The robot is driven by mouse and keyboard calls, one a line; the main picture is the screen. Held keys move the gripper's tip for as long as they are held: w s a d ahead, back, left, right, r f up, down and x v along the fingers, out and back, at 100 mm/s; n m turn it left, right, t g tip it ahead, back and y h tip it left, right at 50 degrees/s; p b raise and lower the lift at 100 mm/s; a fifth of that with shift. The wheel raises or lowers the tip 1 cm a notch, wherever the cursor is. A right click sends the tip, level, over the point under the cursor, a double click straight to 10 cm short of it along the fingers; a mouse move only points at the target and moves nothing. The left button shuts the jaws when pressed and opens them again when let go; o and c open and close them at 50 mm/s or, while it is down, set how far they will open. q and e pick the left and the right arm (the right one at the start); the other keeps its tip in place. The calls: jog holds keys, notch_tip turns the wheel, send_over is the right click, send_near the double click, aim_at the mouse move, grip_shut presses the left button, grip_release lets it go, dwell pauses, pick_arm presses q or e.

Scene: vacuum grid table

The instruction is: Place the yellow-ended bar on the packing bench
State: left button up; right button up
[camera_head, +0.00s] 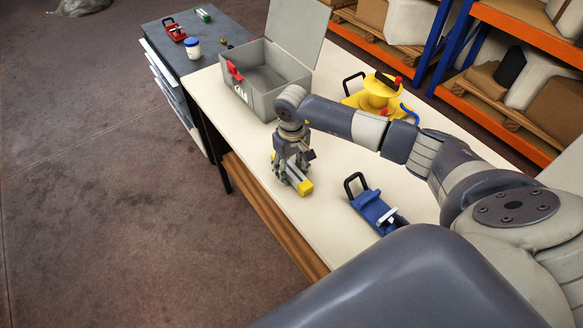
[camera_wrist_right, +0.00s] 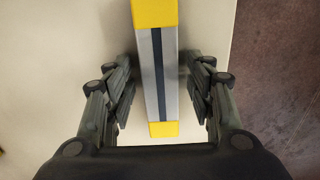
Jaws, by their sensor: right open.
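The yellow-ended bar (camera_head: 305,187) lies on the cream bench top (camera_head: 235,100), near its left edge. In the right wrist view the bar (camera_wrist_right: 158,75) has a grey middle with a dark stripe and yellow ends. My right gripper (camera_head: 290,175) is pointing down over the bar. In the right wrist view its open fingers (camera_wrist_right: 160,82) stand on both sides of the bar, with gaps between. Part of the bar is hidden behind the fingers in the head view. My left gripper is not in view.
An open grey case (camera_head: 268,92) stands beyond the gripper. A yellow device (camera_head: 378,97) and a blue clamp (camera_head: 373,210) are on the cream top. A dark-topped bench (camera_head: 190,60) with small items adjoins behind. Orange-and-blue shelving (camera_head: 520,30) is at right.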

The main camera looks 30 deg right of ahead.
aim_at(291, 169)
jog(key=shift+r, duration=0.2)
jog(key=shift+w+r, duration=0.1)
jog(key=shift+r, duration=0.25)
notch_tip(291, 169, up, 11)
jog(key=b, duration=0.4)
